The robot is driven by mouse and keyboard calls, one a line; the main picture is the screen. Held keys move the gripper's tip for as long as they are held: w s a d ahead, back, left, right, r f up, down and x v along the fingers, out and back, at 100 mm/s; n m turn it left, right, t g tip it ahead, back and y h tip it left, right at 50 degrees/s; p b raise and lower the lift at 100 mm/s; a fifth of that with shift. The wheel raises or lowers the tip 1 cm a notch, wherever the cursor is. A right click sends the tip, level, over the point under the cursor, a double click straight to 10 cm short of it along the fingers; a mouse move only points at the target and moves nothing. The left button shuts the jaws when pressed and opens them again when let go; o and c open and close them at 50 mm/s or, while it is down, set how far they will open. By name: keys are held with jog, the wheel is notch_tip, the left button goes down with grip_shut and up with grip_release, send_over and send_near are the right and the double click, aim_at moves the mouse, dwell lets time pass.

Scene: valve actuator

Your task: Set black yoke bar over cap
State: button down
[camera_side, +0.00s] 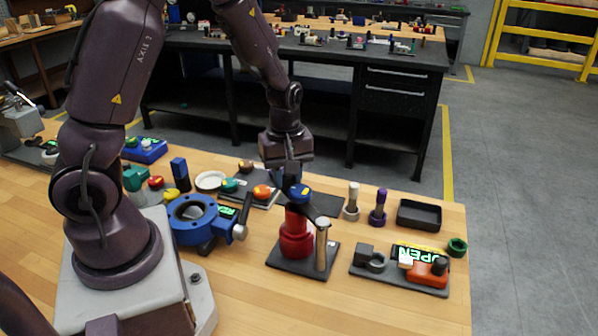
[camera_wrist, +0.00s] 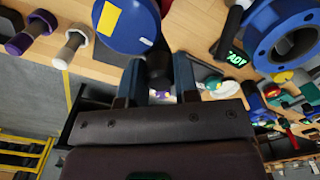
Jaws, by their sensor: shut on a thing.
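My gripper (camera_side: 289,178) is just above and behind the blue cap (camera_side: 299,192) on the red valve body (camera_side: 296,235). In the wrist view my gripper (camera_wrist: 158,68) is shut on a dark piece, which I take to be the black yoke bar (camera_wrist: 159,70). Only its dark rounded end shows between the fingers; its far part is hidden. The blue cap with its yellow mark (camera_wrist: 125,25) is close by the fingertips in the wrist view. I cannot tell whether the bar touches the cap. A metal post (camera_side: 321,246) stands upright beside the red body.
A blue flanged valve (camera_side: 196,218) is to the left. A white-grey pin (camera_side: 352,203), a purple pin (camera_side: 378,208) and a black tray (camera_side: 419,215) are to the right. A plate with an OPEN sign (camera_side: 420,254) lies at front right. The front table area is clear.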

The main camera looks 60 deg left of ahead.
jog(key=shift+s+d+n, duration=0.2)
jog(key=shift+s+n, duration=0.5)
jog(key=shift+s, duration=0.15)
jog(key=c, duration=0.9)
grip_release()
jog(key=shift+o, duration=0.2)
jog(key=shift+r, duration=0.1)
notch_tip(320, 180, up, 13)
